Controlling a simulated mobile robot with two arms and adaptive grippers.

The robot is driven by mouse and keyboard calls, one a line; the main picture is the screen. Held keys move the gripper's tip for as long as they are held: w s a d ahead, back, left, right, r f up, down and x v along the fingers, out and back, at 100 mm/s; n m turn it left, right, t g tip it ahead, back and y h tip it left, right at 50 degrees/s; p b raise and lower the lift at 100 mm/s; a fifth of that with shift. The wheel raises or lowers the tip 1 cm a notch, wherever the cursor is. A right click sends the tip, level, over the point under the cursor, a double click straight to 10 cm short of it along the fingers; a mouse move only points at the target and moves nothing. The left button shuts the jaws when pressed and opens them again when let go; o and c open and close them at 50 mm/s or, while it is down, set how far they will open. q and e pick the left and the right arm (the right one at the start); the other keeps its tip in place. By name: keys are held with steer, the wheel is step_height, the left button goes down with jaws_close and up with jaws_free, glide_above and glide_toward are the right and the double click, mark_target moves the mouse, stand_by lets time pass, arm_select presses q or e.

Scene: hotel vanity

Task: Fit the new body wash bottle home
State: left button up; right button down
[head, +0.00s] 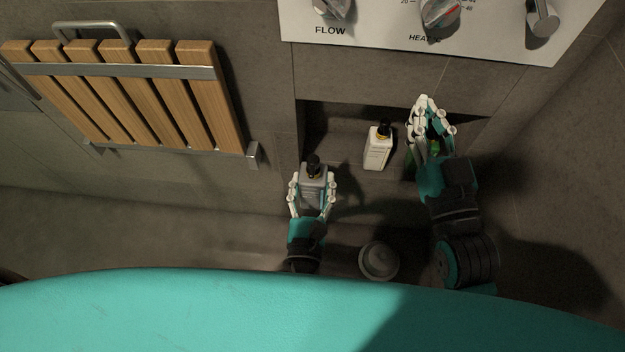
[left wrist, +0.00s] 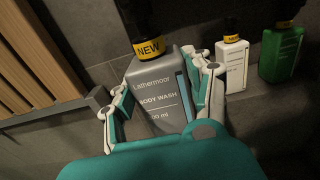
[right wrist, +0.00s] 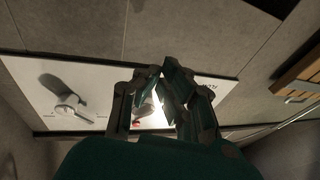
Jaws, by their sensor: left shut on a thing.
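The new body wash bottle (head: 314,187) is grey with a black pump top and a yellow band reading "NEW". In the left wrist view it (left wrist: 155,95) stands between the fingers, slightly tilted in the picture. My left gripper (head: 312,190) is shut on its sides, in front of the niche's left part. My right gripper (head: 432,105) is raised at the niche's right side, in front of a green bottle (head: 434,148). In the right wrist view its fingertips (right wrist: 160,72) are close together with nothing clearly held; whether they are shut is unclear.
A white bottle (head: 377,148) stands in the wall niche (head: 340,120); it and the green bottle (left wrist: 281,52) show in the left wrist view. A control panel (head: 380,30) with knobs is above. A wooden slatted seat (head: 130,95) is at left. A round grey object (head: 379,260) lies below.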

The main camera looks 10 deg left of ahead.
steer(key=shift+s+d+f+g+h+p, duration=0.1)
steer(key=shift+d+f+g+h+p, duration=0.1)
steer(key=shift+f+g, duration=0.55)
steer(key=shift+d+f+g+h+p, duration=0.15)
steer(key=shift+f+g, duration=0.25)
steer(key=shift+f, duration=0.8)
steer(key=shift+s+d+f+g+h+p, duration=0.1)
steer(key=shift+d+f+g+h+p, duration=0.1)
steer(key=shift+f+g, duration=0.55)
steer(key=shift+f, duration=0.2)
